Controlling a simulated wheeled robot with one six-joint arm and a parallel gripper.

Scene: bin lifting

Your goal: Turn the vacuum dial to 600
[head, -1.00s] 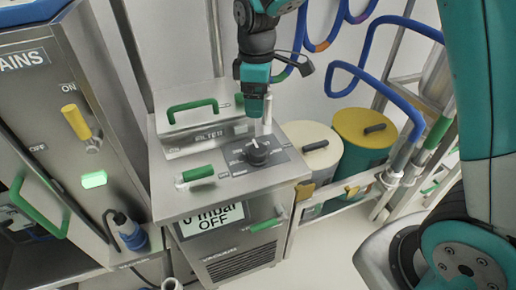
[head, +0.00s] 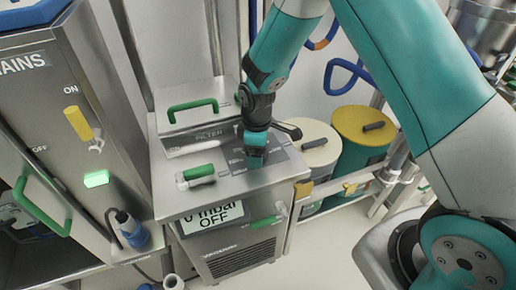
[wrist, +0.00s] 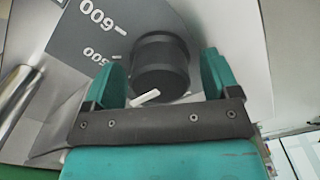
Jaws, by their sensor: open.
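The vacuum dial (wrist: 162,66) is a black round knob on a dark scale plate. In the wrist view it stands between the two teal fingers of my open gripper (wrist: 163,74); I cannot tell whether either finger touches it. A white pointer mark (wrist: 145,97) shows at the knob's lower left, away from the printed 600 (wrist: 98,14). A 500 label (wrist: 97,54) sits nearer the knob. In the head view my gripper (head: 256,158) points down over the dial's place and hides the knob. The display (head: 213,217) below reads 0 mbar OFF.
A green handle (head: 196,174) lies left of my gripper on the steel cabinet top. The filter lid with a green handle (head: 193,107) stands behind. Cream (head: 312,143) and yellow-lidded (head: 363,124) drums stand to the right. The mains cabinet (head: 88,60) is at left.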

